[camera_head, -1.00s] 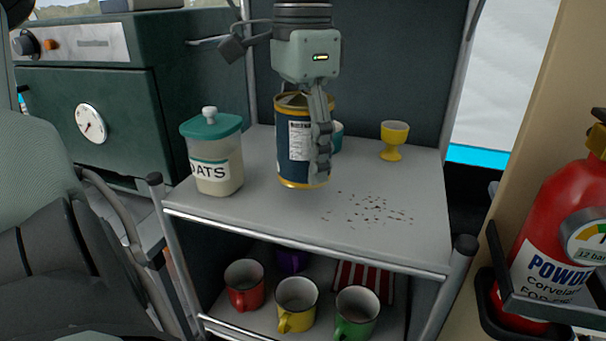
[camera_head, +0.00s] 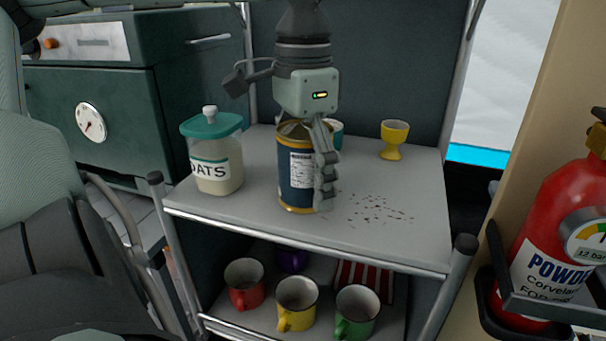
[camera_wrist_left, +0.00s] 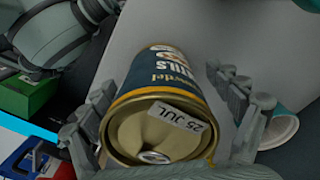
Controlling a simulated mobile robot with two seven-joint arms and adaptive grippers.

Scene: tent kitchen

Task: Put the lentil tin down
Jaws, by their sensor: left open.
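The lentil tin (camera_head: 296,180), dark blue with gold rims and a white label, stands upright on the grey top shelf (camera_head: 235,212) of the rack. In the left wrist view I see its gold lid (camera_wrist_left: 155,130) with a "25 JUL" sticker. My left gripper (camera_head: 306,180) reaches down over the tin from above, its fingers open on either side. In the left wrist view the right-hand finger stands apart from the tin; whether the left-hand one touches is unclear. My right gripper is not in view.
An oats jar (camera_head: 216,160) stands left of the tin. A teal cup (camera_head: 337,132) is partly hidden behind it, and a yellow egg cup (camera_head: 394,138) stands at back right. Dark crumbs (camera_head: 378,210) lie right of the tin. Mugs (camera_head: 297,300) fill the lower shelf.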

